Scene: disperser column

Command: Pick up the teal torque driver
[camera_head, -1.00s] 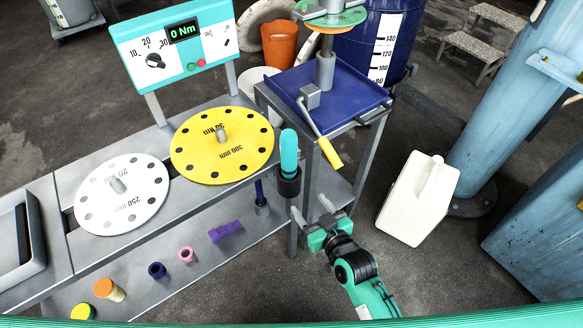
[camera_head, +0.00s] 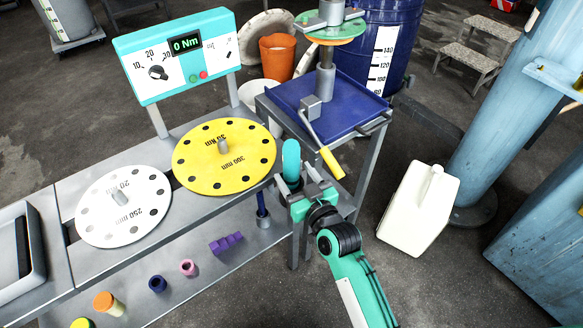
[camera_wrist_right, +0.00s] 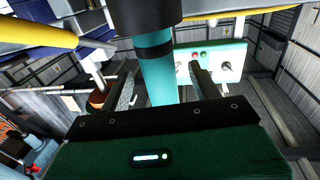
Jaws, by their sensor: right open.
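The teal torque driver (camera_head: 291,155) stands upright at the right end of the bench, its lower part hidden behind my right gripper. In the right wrist view its teal shaft (camera_wrist_right: 158,72) passes between my two fingers, below a wide dark cylinder (camera_wrist_right: 145,12) at the top edge. My right gripper (camera_head: 302,172) is open, with its fingers on either side of the driver. In the wrist view a gap shows between each finger and the shaft (camera_wrist_right: 160,85). My left gripper is out of view.
A yellow-handled crank (camera_head: 330,162) on the blue-topped stand (camera_head: 350,110) is close behind the gripper. A yellow disc (camera_head: 205,165) and white disc (camera_head: 100,220) lie on the bench. A torque display (camera_head: 175,55) stands behind them. A white canister (camera_head: 415,215) is on the floor at right.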

